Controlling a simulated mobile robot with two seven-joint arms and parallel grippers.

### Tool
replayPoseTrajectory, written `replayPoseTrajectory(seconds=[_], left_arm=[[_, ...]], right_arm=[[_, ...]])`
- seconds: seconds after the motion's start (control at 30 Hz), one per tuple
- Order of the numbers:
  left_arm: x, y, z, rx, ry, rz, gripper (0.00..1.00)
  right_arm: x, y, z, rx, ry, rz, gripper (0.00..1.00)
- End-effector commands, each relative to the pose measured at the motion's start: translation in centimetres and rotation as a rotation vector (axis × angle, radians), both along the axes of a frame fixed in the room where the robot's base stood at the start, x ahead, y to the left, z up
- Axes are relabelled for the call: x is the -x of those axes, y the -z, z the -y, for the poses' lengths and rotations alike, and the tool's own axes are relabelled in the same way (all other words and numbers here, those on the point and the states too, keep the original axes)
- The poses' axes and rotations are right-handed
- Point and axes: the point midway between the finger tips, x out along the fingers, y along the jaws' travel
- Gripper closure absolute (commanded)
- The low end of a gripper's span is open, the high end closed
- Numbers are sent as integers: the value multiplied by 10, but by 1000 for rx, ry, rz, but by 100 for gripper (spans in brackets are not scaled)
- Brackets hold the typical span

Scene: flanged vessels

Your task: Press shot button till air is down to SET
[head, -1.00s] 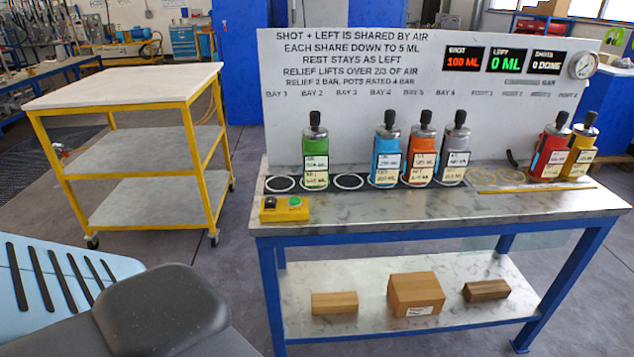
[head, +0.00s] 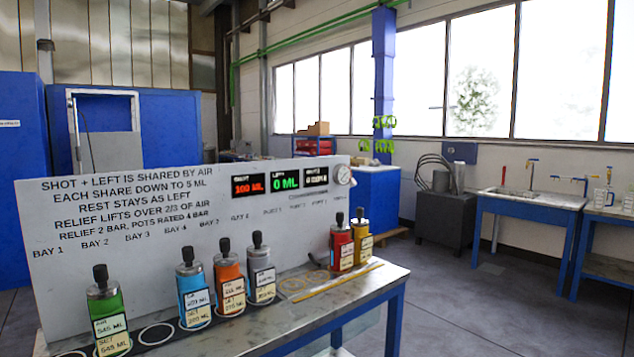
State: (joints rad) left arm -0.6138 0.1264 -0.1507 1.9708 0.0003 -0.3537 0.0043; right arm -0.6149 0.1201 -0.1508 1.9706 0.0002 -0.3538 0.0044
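The bench (head: 290,325) carries a white panel (head: 130,265) with printed rules and bay labels. A green vessel (head: 107,315), a blue vessel (head: 193,290), an orange vessel (head: 228,285) and a grey vessel (head: 260,270) stand upright in the bays, with AIR and SET tags. A red vessel (head: 341,245) and a yellow vessel (head: 362,240) stand at the right end. The shot display (head: 248,186) reads 100 ML and the left display (head: 285,180) reads 0 ML. The shot button box is out of view now. Neither gripper is in view.
An empty ring (head: 156,334) lies between the green and blue vessels. A blue sink table (head: 525,215) and a dark grey cabinet (head: 443,222) stand at the right. The floor (head: 450,300) right of the bench is clear.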

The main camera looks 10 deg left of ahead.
Motion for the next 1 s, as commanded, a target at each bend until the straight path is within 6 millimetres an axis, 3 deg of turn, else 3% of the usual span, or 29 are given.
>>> replayPoseTrajectory(seconds=[0.17,0.47,1.0], left_arm=[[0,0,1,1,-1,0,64],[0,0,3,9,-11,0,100],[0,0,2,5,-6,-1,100]], right_arm=[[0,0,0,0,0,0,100],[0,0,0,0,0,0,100],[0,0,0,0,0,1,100]])
